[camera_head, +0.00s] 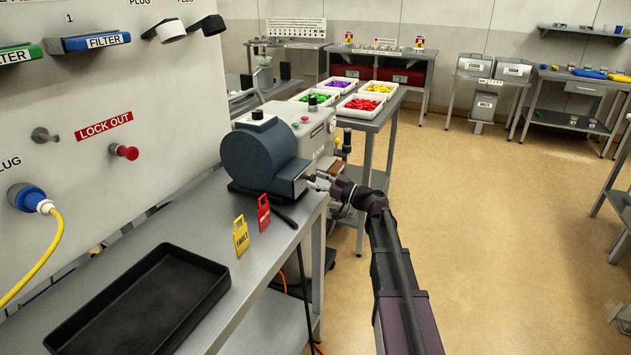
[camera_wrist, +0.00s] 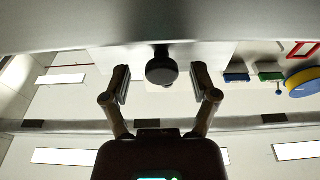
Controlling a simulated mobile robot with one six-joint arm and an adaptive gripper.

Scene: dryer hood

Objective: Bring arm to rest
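My arm reaches from the lower right of the head view to a grey and white machine with a dark blue rounded housing (camera_head: 262,155). My gripper (camera_head: 318,182) is at the machine's near right side, small and partly dark there. In the wrist view my gripper (camera_wrist: 160,82) is open, with its two fingers well apart. A round black knob (camera_wrist: 161,66) shows between and beyond the fingertips, with clear gaps on both sides. I cannot tell how far it is from the fingers in depth.
The metal bench (camera_head: 210,215) holds an empty black tray (camera_head: 145,305), a yellow tag (camera_head: 240,236) and a red tag (camera_head: 263,212). A panel with a yellow cable (camera_head: 50,245) stands left. Bins of coloured parts (camera_head: 360,105) are behind the machine. Open floor (camera_head: 510,230) lies right.

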